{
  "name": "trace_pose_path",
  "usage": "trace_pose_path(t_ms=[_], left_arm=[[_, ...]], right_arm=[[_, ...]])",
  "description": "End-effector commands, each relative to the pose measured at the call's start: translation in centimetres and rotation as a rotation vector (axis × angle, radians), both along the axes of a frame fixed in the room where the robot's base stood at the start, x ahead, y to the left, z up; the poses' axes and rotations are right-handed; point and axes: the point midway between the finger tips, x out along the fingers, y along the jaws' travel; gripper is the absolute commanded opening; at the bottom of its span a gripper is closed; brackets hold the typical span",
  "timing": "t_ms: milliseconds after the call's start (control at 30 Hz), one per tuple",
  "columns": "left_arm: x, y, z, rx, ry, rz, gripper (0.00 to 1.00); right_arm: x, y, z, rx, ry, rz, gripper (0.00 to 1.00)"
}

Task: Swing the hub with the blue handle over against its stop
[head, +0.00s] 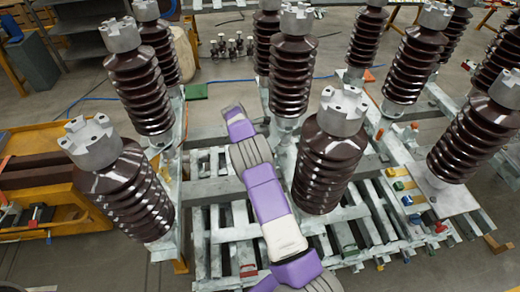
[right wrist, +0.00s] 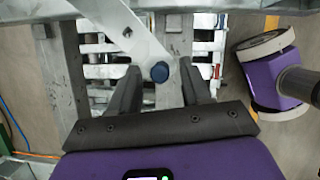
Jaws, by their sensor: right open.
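My right gripper (right wrist: 160,80) is open, with one dark finger on each side of the blue handle in the picture. Gaps show between the handle and both fingers. I cannot tell whether the handle is at fingertip depth. The rest of the hub and its stop cannot be made out. In the head view, a purple and white arm of mine crosses the middle, and no gripper shows. My left gripper is in neither view.
Tall brown ribbed insulators with grey caps stand on grey steel frames (head: 230,250) around my arm, one close on its right (head: 327,160). Small coloured parts (head: 407,200) sit on the right frame. A yellow stand (head: 40,190) is at the left. Open floor shows behind.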

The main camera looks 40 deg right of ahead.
Motion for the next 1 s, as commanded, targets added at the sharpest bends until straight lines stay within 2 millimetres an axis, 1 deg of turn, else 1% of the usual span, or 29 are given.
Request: trace_pose_path(t_ms=[33, 100, 233, 367, 567, 600, 667, 900, 1000], left_arm=[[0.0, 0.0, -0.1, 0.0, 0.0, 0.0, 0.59], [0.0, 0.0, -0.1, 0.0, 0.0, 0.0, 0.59], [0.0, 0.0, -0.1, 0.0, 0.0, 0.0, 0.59], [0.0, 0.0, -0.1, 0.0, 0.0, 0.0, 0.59], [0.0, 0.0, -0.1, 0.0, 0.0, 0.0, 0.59], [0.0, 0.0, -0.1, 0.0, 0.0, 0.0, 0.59], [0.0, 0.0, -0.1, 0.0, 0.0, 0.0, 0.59], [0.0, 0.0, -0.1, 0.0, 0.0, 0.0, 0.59], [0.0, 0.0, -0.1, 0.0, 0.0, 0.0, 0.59]], right_arm=[[-0.2, -0.4, -0.9, 0.0, 0.002, -0.002, 0.48], [-0.3, -0.7, -1.8, 0.0, 0.001, -0.003, 0.48], [-0.4, -1.2, -3.0, -0.001, -0.002, -0.001, 0.48], [-0.5, -1.4, -3.5, 0.0, -0.002, -0.001, 0.48], [-0.5, -1.4, -3.5, 0.001, -0.003, -0.002, 0.48], [-0.5, -1.4, -3.5, 0.001, -0.003, -0.002, 0.46], [-0.5, -1.4, -3.5, 0.001, -0.003, -0.002, 0.37], [-0.5, -1.4, -3.5, 0.001, -0.003, -0.002, 0.0], [-0.5, -1.4, -3.5, 0.001, -0.003, -0.002, 0.0]])
